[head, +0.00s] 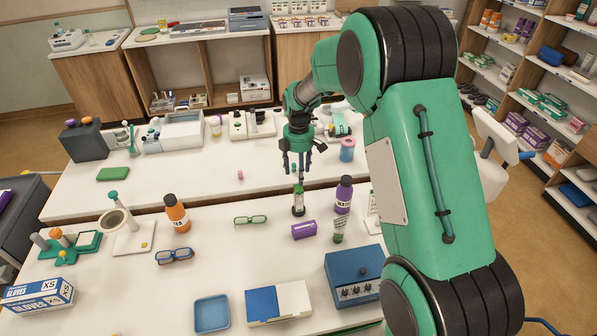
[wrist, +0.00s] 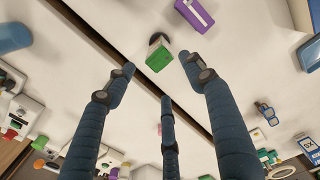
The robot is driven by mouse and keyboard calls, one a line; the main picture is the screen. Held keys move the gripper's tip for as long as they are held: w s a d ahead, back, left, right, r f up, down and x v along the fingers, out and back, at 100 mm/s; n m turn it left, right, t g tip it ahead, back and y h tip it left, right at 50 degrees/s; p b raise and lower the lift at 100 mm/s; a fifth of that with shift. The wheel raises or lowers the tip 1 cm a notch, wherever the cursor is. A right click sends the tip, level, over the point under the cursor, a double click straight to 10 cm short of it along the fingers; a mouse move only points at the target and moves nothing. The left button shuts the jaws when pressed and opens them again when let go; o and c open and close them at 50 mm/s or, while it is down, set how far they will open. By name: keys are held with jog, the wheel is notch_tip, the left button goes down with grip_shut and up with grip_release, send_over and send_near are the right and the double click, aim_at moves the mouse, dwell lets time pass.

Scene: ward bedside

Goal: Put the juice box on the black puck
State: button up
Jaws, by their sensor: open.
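The juice box (head: 298,197), small with a green top, stands upright near the back edge of the front table, below my gripper. In the wrist view the juice box (wrist: 160,58) shows its green face between the fingertips but beyond them. The black puck (wrist: 159,37) shows as a dark round edge at the base of the box, which appears to stand on it; most of the puck is hidden. My gripper (head: 298,168) points down above the box with its fingers spread, empty. The wrist view shows the open fingers (wrist: 160,78) apart from the box.
A purple bottle (head: 344,194), a white-and-green tube (head: 338,231) and a purple box (head: 304,230) stand close on the right. A gap (head: 225,200) separates the two tables. The tabletop just left of the box is clear.

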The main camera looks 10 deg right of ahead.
jog(key=shift+r, duration=0.1)
jog(key=s+d+r+m+t, duration=0.3)
jog(key=s+r+m, duration=0.5)
jog(key=s+r, duration=1.2)
jog(key=s+r+m+t, duration=0.1)
jog(key=s+r+m, duration=0.1)
jog(key=s, duration=0.6)
jog(key=s+d+r+m, duration=0.1)
jog(key=s+m, duration=0.3)
jog(key=s, duration=0.4)
jog(key=s+d+r+m+t, duration=0.1)
jog(key=s+r+m, duration=0.3)
jog(key=s, duration=0.4)
jog(key=shift+t, duration=0.3)
notch_tip(320, 180, down, 2)
jog(key=shift+f+b, duration=0.1)
jog(key=shift+b, duration=1)
